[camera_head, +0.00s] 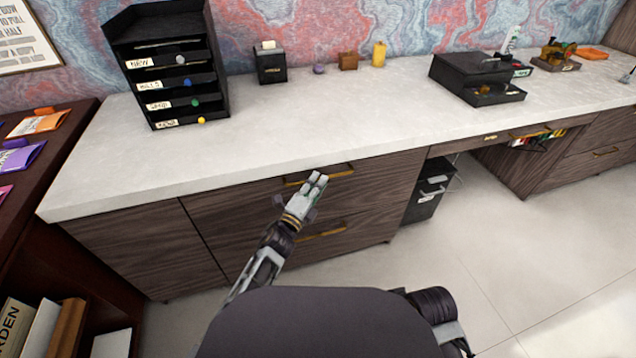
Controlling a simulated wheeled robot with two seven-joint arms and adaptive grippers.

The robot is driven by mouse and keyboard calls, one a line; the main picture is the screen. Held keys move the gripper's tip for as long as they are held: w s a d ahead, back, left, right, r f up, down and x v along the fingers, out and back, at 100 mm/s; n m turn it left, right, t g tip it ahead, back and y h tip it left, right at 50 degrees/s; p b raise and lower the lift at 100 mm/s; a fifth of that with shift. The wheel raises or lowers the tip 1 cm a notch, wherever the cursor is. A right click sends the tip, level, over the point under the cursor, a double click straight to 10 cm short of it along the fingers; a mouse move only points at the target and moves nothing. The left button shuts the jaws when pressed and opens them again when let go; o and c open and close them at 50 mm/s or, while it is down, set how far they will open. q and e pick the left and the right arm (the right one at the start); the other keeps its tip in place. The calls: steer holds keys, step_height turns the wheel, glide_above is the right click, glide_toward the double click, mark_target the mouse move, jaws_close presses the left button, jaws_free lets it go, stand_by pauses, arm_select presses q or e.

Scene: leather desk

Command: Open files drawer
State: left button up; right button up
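The long desk has dark wood drawers under a pale top. The upper drawer (225,204) of the left cabinet has a brass handle (340,171) and looks closed. The lower drawer (352,225) below it has its own brass handle (322,234) and also looks closed. I see no readable "files" label on either. My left gripper (316,180) is in front of the upper drawer, its fingertips at or just short of the upper handle and covering part of it. Contact and finger opening are unclear. My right arm shows only partly at the bottom; its gripper is out of view.
A black tray organizer (166,70) with labelled slots and coloured knobs stands on the desk top (330,115). A black box (270,63) and a dark case (470,75) stand farther back. A black bin unit (427,195) sits under the desk. Floor at right is clear.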

arm_select(q)
steer(key=shift+w+d, duration=0.15)
steer(key=shift+w, duration=0.2)
steer(key=shift+r, duration=0.1)
jaws_close()
